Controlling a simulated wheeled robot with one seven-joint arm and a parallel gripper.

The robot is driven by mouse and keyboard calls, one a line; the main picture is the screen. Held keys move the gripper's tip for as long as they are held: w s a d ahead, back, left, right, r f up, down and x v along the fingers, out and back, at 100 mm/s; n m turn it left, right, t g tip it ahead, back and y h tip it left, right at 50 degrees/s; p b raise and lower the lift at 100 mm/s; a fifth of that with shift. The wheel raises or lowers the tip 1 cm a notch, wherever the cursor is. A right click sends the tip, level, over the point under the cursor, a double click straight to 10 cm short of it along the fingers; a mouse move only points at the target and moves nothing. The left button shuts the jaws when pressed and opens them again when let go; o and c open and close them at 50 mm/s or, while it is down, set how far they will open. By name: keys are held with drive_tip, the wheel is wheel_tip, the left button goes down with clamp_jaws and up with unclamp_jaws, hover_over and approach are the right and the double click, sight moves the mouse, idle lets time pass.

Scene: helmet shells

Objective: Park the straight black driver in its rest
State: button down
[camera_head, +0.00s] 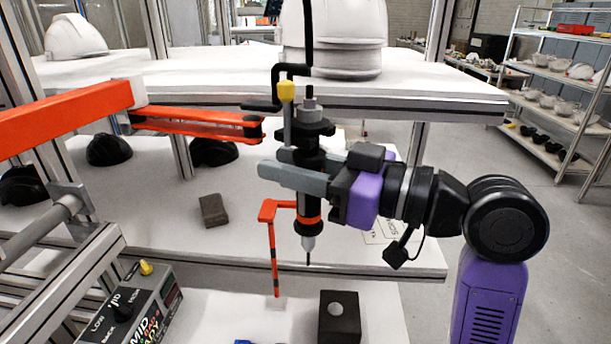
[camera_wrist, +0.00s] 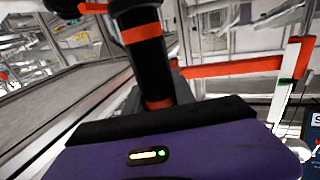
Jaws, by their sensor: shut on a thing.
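The straight black driver (camera_head: 308,178) hangs upright with its bit downward, in the middle of the head view. It has an orange band near its lower end and a silver nose. My gripper (camera_head: 285,175) comes from the right, its grey fingers shut around the driver's body. In the wrist view the driver (camera_wrist: 148,50) rises above the purple gripper body, black with orange bands; the fingertips are mostly hidden there. The bit end is in the air, above and left of a dark block (camera_head: 340,325) with a pale round spot; I cannot tell whether this block is the rest.
An orange jointed arm (camera_head: 195,122) reaches from the left to beside the driver's top. An orange hooked piece (camera_head: 272,250) hangs close left of the driver. A control box (camera_head: 130,310) is at lower left. A small dark block (camera_head: 213,210) lies on the white table (camera_head: 160,215).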

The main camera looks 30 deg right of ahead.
drive_tip(key=shift+w, duration=0.1)
drive_tip(key=w, duration=0.6)
drive_tip(key=shift+w+a, duration=0.15)
drive_tip(key=shift+a, duration=0.15)
drive_tip(key=shift+c, duration=1)
unclamp_jaws()
drive_tip(key=v, duration=1.1)
idle(0.4)
